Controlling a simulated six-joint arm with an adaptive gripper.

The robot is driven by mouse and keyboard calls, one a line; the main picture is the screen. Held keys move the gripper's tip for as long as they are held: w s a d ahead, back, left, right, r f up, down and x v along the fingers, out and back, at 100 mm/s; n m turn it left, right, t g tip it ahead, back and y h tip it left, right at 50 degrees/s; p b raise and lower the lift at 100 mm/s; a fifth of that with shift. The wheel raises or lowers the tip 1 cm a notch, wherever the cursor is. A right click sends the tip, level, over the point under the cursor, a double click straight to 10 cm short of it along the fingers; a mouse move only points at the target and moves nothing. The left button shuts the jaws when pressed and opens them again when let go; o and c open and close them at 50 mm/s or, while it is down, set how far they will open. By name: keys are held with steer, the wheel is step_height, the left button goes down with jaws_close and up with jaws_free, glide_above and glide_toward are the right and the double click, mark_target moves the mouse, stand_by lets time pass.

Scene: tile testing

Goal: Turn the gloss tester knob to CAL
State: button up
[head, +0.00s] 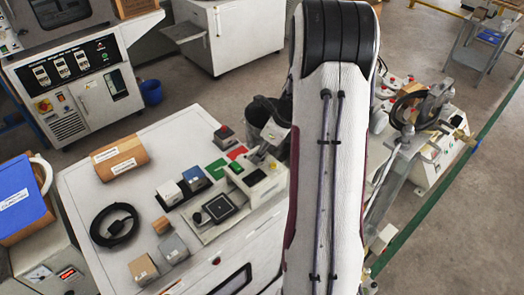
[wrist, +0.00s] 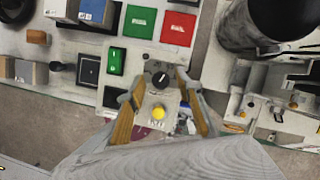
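The gloss tester (head: 208,232) is a pale unit on the white bench, with a dark square window (wrist: 89,70) and a green rocker switch (wrist: 115,61). Its knob (wrist: 160,78) is round and black with a light pointer mark, on a light panel above a yellow button (wrist: 158,113). I cannot read any CAL label. My gripper (wrist: 158,88) is open, its two fingers apart on either side of the knob panel. The fingertips lie near the knob's left and right; whether they touch it I cannot tell. In the head view my gripper (head: 266,142) is partly hidden by my arm.
A green tile (wrist: 140,21) and a red tile (wrist: 178,28) lie just beyond the panel. Blue, white and grey blocks stand beside the tester. A black cable coil (head: 115,225) and a brown block (head: 120,158) lie on the bench's left.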

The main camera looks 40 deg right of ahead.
jaws_close()
steer(key=shift+n, duration=0.4)
steer(key=n+y, duration=0.1)
steer(key=n, duration=0.2)
steer(key=shift+w+d+g, duration=0.1)
steer(key=shift+d+g, duration=0.05)
steer(key=shift+g, duration=0.25)
steer(key=shift+n+g+y, duration=0.5)
steer(key=shift+n+g, duration=0.1)
steer(key=shift+n, duration=1.2)
